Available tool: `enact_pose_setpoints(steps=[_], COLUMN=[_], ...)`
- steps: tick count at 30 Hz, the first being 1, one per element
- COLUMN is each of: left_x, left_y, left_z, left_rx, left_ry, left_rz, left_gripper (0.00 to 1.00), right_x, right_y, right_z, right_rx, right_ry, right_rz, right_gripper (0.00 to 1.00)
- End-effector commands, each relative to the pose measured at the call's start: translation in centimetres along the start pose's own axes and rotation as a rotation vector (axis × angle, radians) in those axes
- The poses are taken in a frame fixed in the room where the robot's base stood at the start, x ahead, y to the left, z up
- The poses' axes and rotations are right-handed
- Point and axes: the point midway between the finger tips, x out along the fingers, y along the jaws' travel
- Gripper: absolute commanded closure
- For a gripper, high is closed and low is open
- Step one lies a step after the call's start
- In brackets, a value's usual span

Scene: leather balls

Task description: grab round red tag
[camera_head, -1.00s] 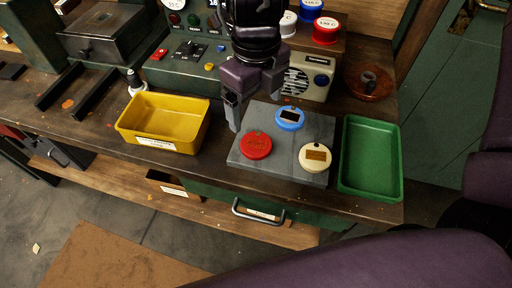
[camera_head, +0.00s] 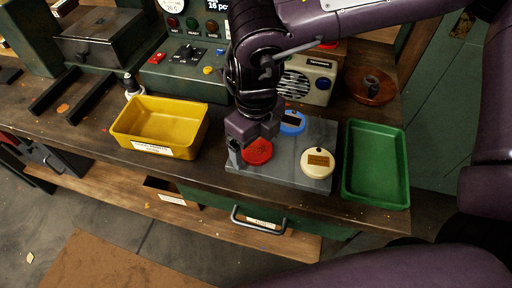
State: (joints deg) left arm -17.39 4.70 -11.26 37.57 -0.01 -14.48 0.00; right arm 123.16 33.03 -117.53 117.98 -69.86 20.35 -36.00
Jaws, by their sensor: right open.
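The round red tag (camera_head: 258,152) lies on a grey slab on the workbench. My right gripper (camera_head: 247,153) is open and low over the slab at the red tag, partly covering its upper left side. One finger shows to the left of the tag; I cannot tell whether the fingers touch it. A round blue tag (camera_head: 293,121) lies behind the red tag, partly hidden by the gripper. A round cream tag (camera_head: 318,163) lies to the right. My left gripper is not in view.
The grey slab (camera_head: 282,179) sits between a yellow bin (camera_head: 196,141) on the left and an empty green tray (camera_head: 347,181) on the right. A control box (camera_head: 186,78) and a radio-like speaker box (camera_head: 319,77) stand behind. A drawer handle (camera_head: 258,226) juts from the front.

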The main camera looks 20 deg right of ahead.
Motion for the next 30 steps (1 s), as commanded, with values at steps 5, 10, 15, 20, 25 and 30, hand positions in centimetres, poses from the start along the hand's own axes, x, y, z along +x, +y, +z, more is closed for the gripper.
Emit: enact_pose_setpoints(steps=[5, 10, 15, 20, 25, 30], left_x=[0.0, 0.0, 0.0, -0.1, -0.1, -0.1], left_y=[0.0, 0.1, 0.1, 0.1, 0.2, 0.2], left_z=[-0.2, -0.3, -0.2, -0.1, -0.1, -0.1], left_rx=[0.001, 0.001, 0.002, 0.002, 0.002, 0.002], left_ry=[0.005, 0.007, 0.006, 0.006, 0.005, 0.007], left_rz=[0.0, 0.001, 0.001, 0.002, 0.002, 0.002], left_gripper=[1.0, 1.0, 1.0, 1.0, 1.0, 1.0], right_x=[0.0, 0.0, -0.1, -0.1, -0.5, -2.2], right_y=[0.0, 0.0, 0.0, 0.0, 0.0, 0.0], right_z=[0.0, 0.0, 0.0, 0.0, 0.1, 0.1], right_rx=[0.0, 0.0, 0.0, 0.0, 0.0, 0.0], right_ry=[0.0, 0.0, 0.0, -0.001, -0.002, -0.004], right_rz=[0.0, 0.0, 0.0, 0.0, 0.0, 0.0], right_gripper=[0.16, 0.38, 0.6, 0.61, 0.61, 0.61])
